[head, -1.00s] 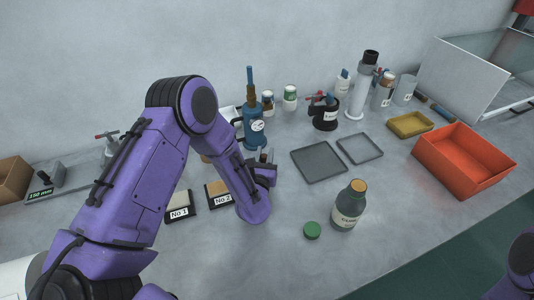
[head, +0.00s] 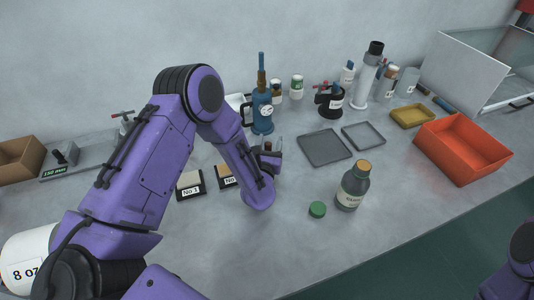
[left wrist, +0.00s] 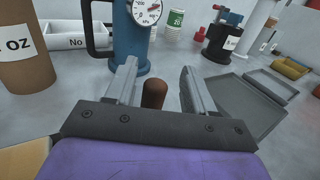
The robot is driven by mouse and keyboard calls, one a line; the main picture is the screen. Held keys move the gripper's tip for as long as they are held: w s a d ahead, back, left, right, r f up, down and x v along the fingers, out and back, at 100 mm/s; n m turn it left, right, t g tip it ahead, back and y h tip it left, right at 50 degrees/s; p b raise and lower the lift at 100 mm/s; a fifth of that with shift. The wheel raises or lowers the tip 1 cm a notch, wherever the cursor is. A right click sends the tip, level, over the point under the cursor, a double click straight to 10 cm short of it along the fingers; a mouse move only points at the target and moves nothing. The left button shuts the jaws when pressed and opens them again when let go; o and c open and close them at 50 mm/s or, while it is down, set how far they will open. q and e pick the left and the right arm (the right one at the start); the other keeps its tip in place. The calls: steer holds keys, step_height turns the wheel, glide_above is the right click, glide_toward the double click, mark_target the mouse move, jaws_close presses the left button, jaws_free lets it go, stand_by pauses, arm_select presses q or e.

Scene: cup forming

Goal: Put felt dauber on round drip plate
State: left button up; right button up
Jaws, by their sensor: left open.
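My left gripper (head: 268,147) is open, low over the table in front of the blue gauge pump (head: 262,110). A brown rounded upright piece (left wrist: 153,95), perhaps the felt dauber's handle, stands between its two spread fingers in the left wrist view, with a gap on each side. Its lower part is hidden behind the gripper body. I cannot make out a round drip plate; the plates in sight are a larger dark square tray (head: 325,148) and a smaller square tray (head: 363,136), right of the gripper. My right gripper is not in view.
A dark bottle (head: 353,186) and a green cap (head: 317,209) stand front right of the gripper. An orange bin (head: 462,148) and yellow tray (head: 412,116) are further right. Sample blocks (head: 190,185) lie left. The front middle table is clear.

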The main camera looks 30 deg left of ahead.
arm_select(q)
steer(key=b+v, duration=0.3)
steer(key=v, duration=0.7)
steer(key=shift+s+d+f, duration=0.1)
steer(key=shift+f, duration=0.05)
steer(key=shift+s+d, duration=0.15)
steer(key=shift+s, duration=0.35)
